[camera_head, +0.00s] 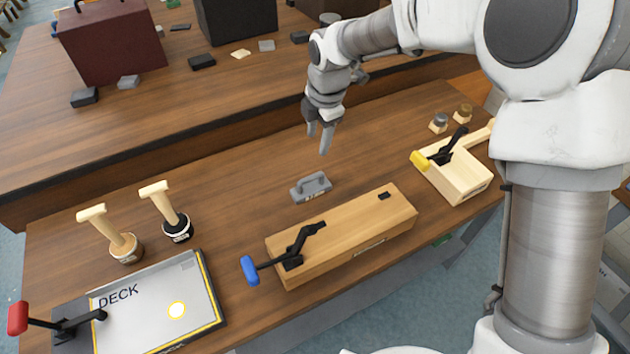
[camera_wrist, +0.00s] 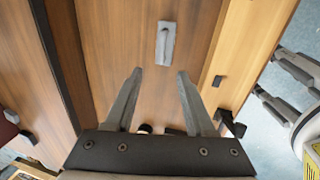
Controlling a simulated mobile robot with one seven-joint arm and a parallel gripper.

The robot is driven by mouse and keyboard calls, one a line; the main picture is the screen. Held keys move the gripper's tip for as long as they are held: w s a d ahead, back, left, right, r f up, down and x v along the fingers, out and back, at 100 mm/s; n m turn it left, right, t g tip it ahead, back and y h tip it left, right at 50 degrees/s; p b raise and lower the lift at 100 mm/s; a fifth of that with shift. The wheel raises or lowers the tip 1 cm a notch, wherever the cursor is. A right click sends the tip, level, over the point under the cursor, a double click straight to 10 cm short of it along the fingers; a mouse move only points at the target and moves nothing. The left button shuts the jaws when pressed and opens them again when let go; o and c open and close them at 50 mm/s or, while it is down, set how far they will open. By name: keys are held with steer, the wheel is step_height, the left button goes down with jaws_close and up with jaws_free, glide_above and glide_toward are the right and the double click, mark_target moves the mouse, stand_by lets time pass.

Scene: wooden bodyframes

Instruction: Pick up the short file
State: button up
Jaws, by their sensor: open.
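The short file appears to be the small grey block with a raised handle (camera_head: 311,187). It lies flat on the brown wooden table, behind the long wooden block. In the wrist view the grey block (camera_wrist: 166,43) lies beyond my fingertips, roughly in line with the gap between them. My gripper (camera_head: 318,141) is open and empty. It hangs above the table, behind the grey block in the head view, and is apart from it. The wrist view shows its two fingers (camera_wrist: 160,73) spread with bare table between them.
A long wooden block with a blue-handled clamp (camera_head: 345,235) stands in front of the file. A smaller block with a yellow-handled clamp (camera_head: 460,178) is to the right. Two wooden-handled stamps (camera_head: 124,247) and a DECK plate (camera_head: 140,295) are left. Table around the file is clear.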

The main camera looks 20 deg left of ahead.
glide_toward(311, 176)
steer(key=f, duration=0.3)
steer(key=w+a+f, duration=0.1)
steer(key=f, duration=0.1)
steer(key=shift+f, duration=0.1)
step_height(311, 176, down, 4)
steer(key=shift+a+f, duration=0.1)
steer(key=shift+a, duration=0.1)
steer(key=shift+w+a+f, duration=0.1)
steer(key=shift+f, duration=0.45)
steer(key=shift+c, duration=0.3)
jaws_close()
stand_by(0.4)
